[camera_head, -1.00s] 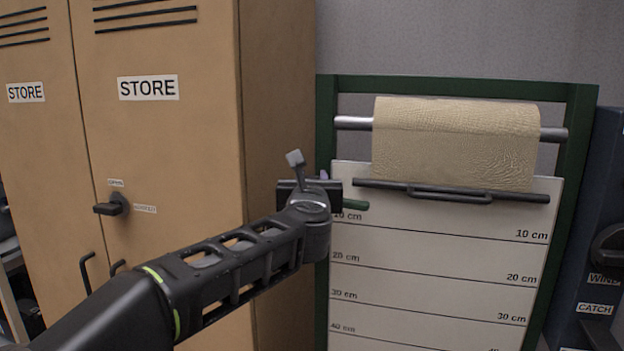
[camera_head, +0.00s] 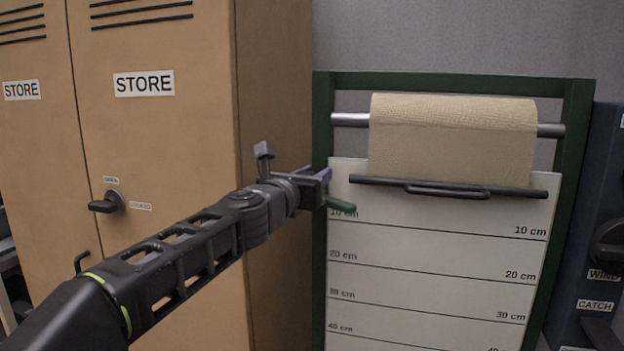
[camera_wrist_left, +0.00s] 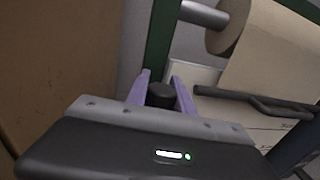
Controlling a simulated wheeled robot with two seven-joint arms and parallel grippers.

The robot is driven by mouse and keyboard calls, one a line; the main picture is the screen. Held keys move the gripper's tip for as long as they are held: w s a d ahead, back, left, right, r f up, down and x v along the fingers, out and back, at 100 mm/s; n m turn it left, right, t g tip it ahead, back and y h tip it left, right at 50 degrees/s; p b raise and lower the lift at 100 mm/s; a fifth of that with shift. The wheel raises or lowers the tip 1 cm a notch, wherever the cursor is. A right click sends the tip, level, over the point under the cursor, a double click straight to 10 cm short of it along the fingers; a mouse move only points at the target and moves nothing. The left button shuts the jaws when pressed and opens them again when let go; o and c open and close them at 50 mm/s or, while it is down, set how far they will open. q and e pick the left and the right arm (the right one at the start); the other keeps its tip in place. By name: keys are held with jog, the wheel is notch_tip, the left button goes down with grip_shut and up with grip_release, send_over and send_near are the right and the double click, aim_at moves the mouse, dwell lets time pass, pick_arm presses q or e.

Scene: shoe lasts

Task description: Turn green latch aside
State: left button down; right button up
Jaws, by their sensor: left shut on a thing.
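The green latch (camera_head: 341,206) is a short lever at the left edge of the white measuring board, just left of the dark bar. In the head view it points right and a little down. My left gripper (camera_head: 328,177) is at the latch's pivot end and hides part of it. In the left wrist view its two purple fingers (camera_wrist_left: 160,92) are closed on a dark round knob (camera_wrist_left: 161,95) beside the green frame. The latch's green lever cannot be made out in that view. My right gripper is not in view.
A roll of tan sheet (camera_head: 453,140) hangs on a metal rod in the green frame (camera_head: 575,150). A dark bar with a handle (camera_head: 447,189) crosses the sheet's lower edge. A tan cabinet (camera_head: 275,110) stands close at left. A dark blue panel (camera_head: 590,230) stands at right.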

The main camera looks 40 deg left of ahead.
pick_arm(q)
jog(key=h, duration=0.1)
jog(key=m+h, duration=0.2)
jog(key=shift+d+r+h, duration=0.1)
jog(key=shift+d+h, duration=0.15)
jog(key=shift+h, duration=0.15)
jog(key=shift+d+m+h+p, duration=0.25)
jog(key=shift+m+h+p, duration=0.35)
jog(key=shift+m+h, duration=0.6)
jog(key=shift+d+m+h+p, duration=0.25)
jog(key=shift+m+h+p, duration=0.45)
jog(key=shift+h, duration=0.9)
jog(key=shift+s+g, duration=0.1)
jog(key=shift+g, duration=0.2)
jog(key=c, duration=1.1)
grip_release()
notch_tip(320, 180, up, 10)
jog(key=shift+f+p, duration=0.1)
jog(key=shift+p, duration=1.1)
